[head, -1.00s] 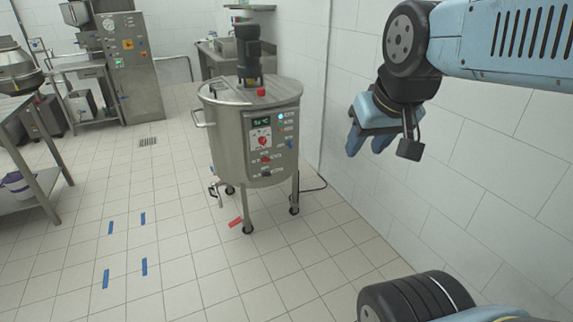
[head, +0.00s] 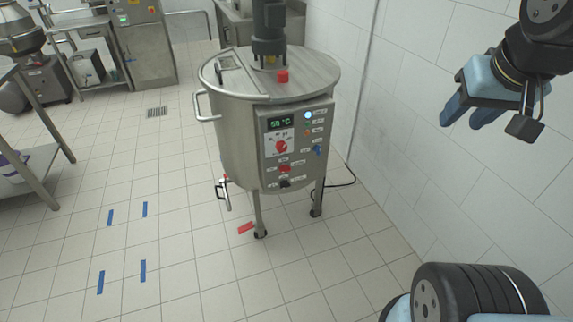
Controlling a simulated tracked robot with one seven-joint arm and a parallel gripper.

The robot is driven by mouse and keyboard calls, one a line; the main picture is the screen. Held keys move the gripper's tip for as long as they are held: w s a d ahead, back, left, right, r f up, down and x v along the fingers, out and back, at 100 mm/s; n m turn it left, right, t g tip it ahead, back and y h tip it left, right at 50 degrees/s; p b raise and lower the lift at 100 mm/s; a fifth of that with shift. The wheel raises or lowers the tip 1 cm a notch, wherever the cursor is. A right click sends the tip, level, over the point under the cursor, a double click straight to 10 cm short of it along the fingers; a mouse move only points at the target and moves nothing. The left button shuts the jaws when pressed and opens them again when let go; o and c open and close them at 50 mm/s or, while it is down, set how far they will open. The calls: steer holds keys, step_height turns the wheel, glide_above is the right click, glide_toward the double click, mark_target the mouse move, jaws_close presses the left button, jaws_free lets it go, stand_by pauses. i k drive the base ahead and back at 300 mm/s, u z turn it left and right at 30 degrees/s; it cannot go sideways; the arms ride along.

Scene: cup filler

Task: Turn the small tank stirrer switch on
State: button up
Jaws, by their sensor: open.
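The small tank (head: 234,145) is a round steel vessel on wheeled legs, standing in the middle of the head view with a dark stirrer motor (head: 269,30) on its lid. Its control panel (head: 297,150) faces me, with a green-lit display, a red knob on a white dial (head: 281,146), a lower red switch (head: 285,169), a black knob (head: 285,184) and a blue switch (head: 317,150). The panel labels are too small to read, so I cannot tell which is the stirrer switch. My gripper (head: 460,118) is open and empty, right of the tank and apart from it.
A white tiled wall (head: 420,190) runs along the right. A black cable (head: 345,182) lies behind the tank. A steel table (head: 40,165) stands at the left.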

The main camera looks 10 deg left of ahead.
mark_target(284, 184)
steer(key=u, duration=0.3)
steer(key=i, duration=0.8)
steer(key=u, duration=0.5)
steer(key=k, duration=0.85)
steer(key=u, duration=0.15)
steer(key=i, duration=0.85)
steer(key=z, duration=0.05)
